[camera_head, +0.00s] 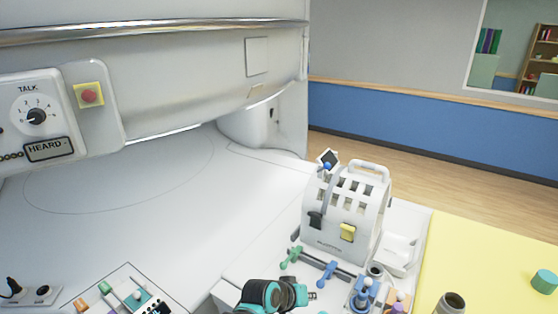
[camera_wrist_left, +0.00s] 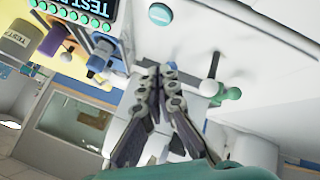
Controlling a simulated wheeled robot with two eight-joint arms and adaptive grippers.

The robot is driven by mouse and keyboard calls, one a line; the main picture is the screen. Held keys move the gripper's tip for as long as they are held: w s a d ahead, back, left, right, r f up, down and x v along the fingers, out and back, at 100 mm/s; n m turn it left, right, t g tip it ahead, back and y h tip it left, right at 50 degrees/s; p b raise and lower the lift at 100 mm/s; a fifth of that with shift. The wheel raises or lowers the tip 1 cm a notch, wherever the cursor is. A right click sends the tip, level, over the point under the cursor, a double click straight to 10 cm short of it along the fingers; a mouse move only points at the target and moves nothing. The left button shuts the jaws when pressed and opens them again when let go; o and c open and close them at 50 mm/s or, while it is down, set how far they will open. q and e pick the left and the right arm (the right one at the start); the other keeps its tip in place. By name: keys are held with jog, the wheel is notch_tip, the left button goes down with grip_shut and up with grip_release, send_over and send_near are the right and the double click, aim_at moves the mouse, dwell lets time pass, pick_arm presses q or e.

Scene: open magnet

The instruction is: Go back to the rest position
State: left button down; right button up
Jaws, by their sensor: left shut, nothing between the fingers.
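My left gripper (camera_head: 306,295) is at the bottom middle of the head view, with its teal and dark wrist beside it. It is low over the white panel, in front of the green and blue levers. In the left wrist view its two grey fingers (camera_wrist_left: 160,75) are together with nothing between them. A green-knobbed lever (camera_wrist_left: 229,93) is to the right of the fingers, and a blue knob (camera_wrist_left: 98,60) is to the left. I cannot tell whether the fingers touch anything. My right gripper is in neither view.
A white slotted housing (camera_head: 345,210) with a handle stands beyond the green lever (camera_head: 291,258) and blue lever (camera_head: 327,271). A yellow surface (camera_head: 480,260) holds a teal cylinder (camera_head: 544,281). The broad white bed (camera_head: 150,210) at left is clear.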

pick_arm(q)
jog(key=s+a+r+y, duration=0.1)
jog(key=s+a+y, duration=0.1)
jog(key=s+a, duration=0.3)
jog(key=s+a+r+n+y, duration=0.1)
jog(key=s+a, duration=0.5)
jog(key=a, duration=0.7)
jog(key=s+a+r+t+y+b, duration=0.1)
jog(key=s+a, duration=0.4)
jog(key=a, duration=0.5)
jog(key=shift+s+r+y, duration=0.15)
jog(key=shift+r+y, duration=0.6)
jog(key=shift+y, duration=0.45)
